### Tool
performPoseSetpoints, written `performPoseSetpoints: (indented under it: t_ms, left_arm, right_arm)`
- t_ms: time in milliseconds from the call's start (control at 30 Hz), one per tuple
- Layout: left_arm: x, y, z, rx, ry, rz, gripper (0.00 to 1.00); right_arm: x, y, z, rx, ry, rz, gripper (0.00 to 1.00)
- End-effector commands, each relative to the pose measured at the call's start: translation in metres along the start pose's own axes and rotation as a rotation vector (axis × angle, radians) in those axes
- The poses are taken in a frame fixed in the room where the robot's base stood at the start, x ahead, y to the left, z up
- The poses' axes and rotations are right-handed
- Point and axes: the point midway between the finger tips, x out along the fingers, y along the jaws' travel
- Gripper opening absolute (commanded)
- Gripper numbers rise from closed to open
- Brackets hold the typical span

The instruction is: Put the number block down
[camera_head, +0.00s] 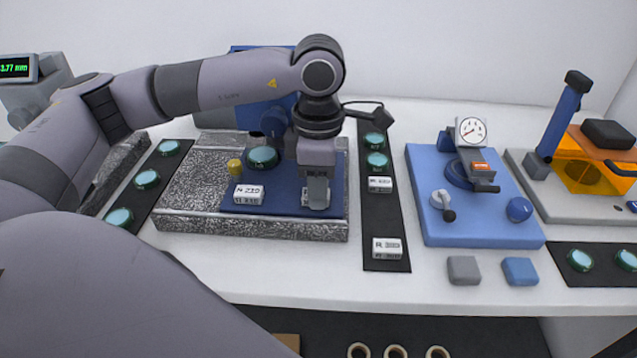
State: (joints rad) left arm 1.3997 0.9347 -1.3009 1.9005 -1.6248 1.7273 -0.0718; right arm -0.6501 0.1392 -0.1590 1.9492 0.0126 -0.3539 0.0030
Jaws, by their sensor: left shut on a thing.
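My left gripper (318,198) reaches down over the blue mat (265,205) on the speckled granite plate (180,205). It is shut on a white number block (307,198), mostly hidden by the fingers. The block is at or just above the mat; I cannot tell if it touches. Another white number block (249,194) sits on the mat to the left. Two more white blocks lie on the black strip (384,220) to the right: one upper (380,184) and one near the front end (387,248). My right gripper is not in view.
A blue gauge stand (470,225) stands right of the strip. Grey (463,270) and blue (520,271) blocks lie near the front edge. White table in front of the granite is clear.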

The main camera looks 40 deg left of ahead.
Motion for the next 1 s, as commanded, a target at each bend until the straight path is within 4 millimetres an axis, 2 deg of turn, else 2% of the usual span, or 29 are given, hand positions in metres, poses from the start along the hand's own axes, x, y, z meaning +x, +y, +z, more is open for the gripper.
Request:
performPoseSetpoints:
  t_ms: [267, 300, 333, 367, 767, 867, 1000]
  left_arm:
    - [0.005, 0.000, 0.000, 0.000, 0.000, 0.000, 0.00]
    - [0.003, 0.000, 0.000, 0.000, 0.000, 0.000, 0.41]
    - [0.003, 0.000, 0.000, 0.000, 0.000, 0.000, 0.51]
    - [0.003, 0.000, 0.000, 0.000, 0.000, 0.000, 0.54]
    - [-0.004, 0.000, 0.000, 0.000, 0.000, 0.000, 0.54]
    - [-0.018, 0.001, 0.001, 0.000, -0.003, 0.003, 0.54]
    - [-0.049, 0.001, 0.001, 0.000, -0.004, 0.003, 0.54]
  right_arm:
    - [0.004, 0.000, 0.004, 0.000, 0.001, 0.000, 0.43]
    - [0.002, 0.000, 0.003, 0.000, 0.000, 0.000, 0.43]
    - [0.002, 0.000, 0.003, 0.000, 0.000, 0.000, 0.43]
    - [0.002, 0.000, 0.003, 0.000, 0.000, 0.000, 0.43]
    - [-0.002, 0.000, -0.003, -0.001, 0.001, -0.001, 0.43]
    - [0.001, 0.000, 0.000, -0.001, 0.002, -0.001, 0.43]
    - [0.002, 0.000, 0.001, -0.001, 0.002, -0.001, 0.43]
